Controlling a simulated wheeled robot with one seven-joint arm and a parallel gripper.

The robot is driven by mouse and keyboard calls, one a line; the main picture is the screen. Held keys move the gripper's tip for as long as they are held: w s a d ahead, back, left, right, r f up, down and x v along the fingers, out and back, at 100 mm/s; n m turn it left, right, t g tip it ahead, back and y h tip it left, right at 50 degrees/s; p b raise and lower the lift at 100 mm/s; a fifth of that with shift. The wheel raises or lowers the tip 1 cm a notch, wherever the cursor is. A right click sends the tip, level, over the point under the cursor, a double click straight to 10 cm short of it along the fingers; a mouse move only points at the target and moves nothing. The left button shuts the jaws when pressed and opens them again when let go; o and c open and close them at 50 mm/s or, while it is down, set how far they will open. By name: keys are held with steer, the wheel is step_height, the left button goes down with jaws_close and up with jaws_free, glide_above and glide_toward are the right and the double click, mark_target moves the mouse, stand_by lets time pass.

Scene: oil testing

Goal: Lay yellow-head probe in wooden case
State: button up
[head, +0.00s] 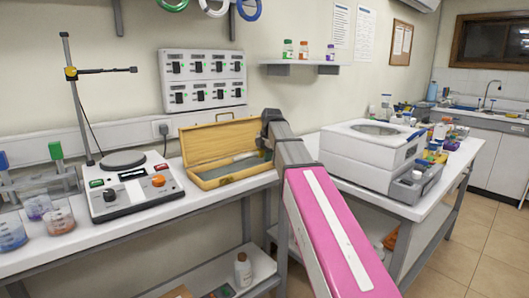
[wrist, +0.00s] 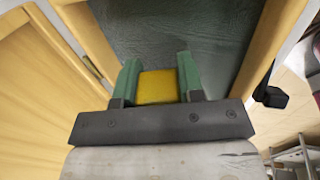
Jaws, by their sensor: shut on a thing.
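The wooden case (head: 217,180) stands open on the bench, its lid raised at the back and its interior dark grey. In the wrist view, the case's wooden wall (wrist: 263,40) runs along the right and its grey floor is ahead. My gripper (wrist: 160,75) has green fingers shut on the yellow head of the probe (wrist: 157,88). The gripper is over the right end of the case; the arm partly hides that end in the head view. A pale, thin object (head: 243,156) shows inside the case; I cannot tell whether it is the probe's shaft.
A stirrer with a stand (head: 130,187) is left of the case. A rack with blue-head and green-head probes (head: 55,150) and beakers with coloured liquid (head: 58,217) are at the far left. A white machine (head: 370,150) stands on the right bench.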

steer(key=shift+f, duration=0.3)
steer(key=o, duration=1)
steer(key=shift+s+f, duration=0.1)
steer(key=shift+c, duration=0.2)
steer(key=shift+s+d+f, duration=0.1)
steer(key=shift+s, duration=0.1)
steer(key=shift+c, duration=0.7)
steer(key=shift+o, duration=0.9)
steer(key=v, duration=1.1)
steer(key=shift+w+r, duration=0.25)
